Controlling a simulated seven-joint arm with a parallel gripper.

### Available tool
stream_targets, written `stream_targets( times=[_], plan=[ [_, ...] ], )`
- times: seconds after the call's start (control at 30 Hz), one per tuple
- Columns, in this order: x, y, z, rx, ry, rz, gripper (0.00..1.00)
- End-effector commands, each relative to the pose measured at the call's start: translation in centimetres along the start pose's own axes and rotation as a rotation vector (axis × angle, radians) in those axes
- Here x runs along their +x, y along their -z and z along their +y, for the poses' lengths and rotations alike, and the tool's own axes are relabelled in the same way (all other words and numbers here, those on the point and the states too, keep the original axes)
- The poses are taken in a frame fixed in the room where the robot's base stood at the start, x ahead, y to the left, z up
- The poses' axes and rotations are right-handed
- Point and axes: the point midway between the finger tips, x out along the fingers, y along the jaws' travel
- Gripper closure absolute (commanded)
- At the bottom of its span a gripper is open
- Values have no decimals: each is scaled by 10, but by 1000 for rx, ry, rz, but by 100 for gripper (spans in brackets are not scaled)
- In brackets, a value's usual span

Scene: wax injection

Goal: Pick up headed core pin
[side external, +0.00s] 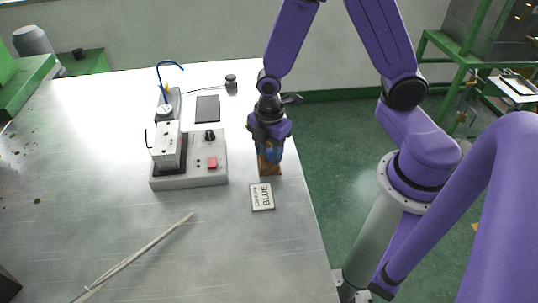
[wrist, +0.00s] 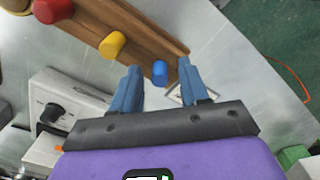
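Several coloured pins with round heads stand in a wooden rack (wrist: 140,32) in the wrist view: a blue pin (wrist: 159,72), a yellow pin (wrist: 112,45) and a red pin (wrist: 53,10). My gripper (wrist: 159,66) is open, with its two blue-grey fingers apart. The blue pin appears in the gap between the fingertips, with clear space on both sides. I cannot tell how far the tips are above it. In the side external view my gripper (side external: 270,155) points down over the rack (side external: 268,170) and hides the pins.
A small card (side external: 261,197) with the word BLUE lies in front of the rack. A grey machine (side external: 188,172) with a red button stands to the left. A thin rod (side external: 140,255) lies at the front left. The table's right edge is close to the rack.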

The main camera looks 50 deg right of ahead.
Motion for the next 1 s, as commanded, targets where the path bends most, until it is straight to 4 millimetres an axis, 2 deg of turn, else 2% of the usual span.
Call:
stream_targets(
  times=[0.03,0.1,0.13,0.63,0.9,1.0],
  plan=[
    [0,0,0,0,0,0,74],
    [0,0,0,0,0,0,97],
    [0,0,0,0,0,0,100],
    [-6,0,0,-1,-1,1,100],
    [-32,0,1,0,-3,2,100],
    [-43,-2,-9,-2,-2,2,100]
  ],
)
